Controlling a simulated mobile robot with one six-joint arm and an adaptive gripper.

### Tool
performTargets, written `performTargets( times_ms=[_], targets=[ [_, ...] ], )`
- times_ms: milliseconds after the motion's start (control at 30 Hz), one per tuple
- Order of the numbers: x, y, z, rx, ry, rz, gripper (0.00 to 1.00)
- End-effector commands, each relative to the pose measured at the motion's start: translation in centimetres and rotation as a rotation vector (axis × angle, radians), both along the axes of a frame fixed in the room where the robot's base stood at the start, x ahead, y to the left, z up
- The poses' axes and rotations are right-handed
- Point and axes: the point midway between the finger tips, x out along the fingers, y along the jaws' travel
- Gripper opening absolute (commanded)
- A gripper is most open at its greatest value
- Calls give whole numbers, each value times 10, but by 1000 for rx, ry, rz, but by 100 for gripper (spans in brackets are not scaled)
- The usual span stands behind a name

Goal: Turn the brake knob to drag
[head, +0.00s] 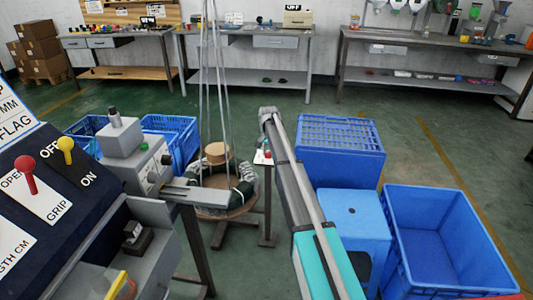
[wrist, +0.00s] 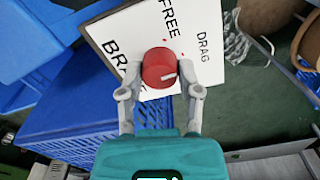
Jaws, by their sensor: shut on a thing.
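The brake knob (wrist: 157,66) is round and red with a short white mark on the right, slightly lower part of its face. It sits on a white panel (wrist: 213,72) marked BRAKE, FREE and DRAG. FREE stands above the knob in the wrist view, and DRAG is to its upper right. My gripper (wrist: 160,78) is shut on the knob, one finger at each side. In the head view the small white panel (head: 259,158) shows left of my arm.
A blue crate (head: 340,150) stands right of my arm, with an open blue bin (head: 440,235) farther right. A round wooden stand with a coil (head: 218,180) hangs or stands left of the panel.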

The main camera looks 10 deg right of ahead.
Motion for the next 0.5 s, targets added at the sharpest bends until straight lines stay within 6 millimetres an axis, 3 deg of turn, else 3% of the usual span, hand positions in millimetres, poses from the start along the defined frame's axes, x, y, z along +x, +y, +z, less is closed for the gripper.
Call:
performTargets(
  times_ms=[500],
  targets=[
    [5, 0, 0, 2, -11, 39, 0]
  ],
)
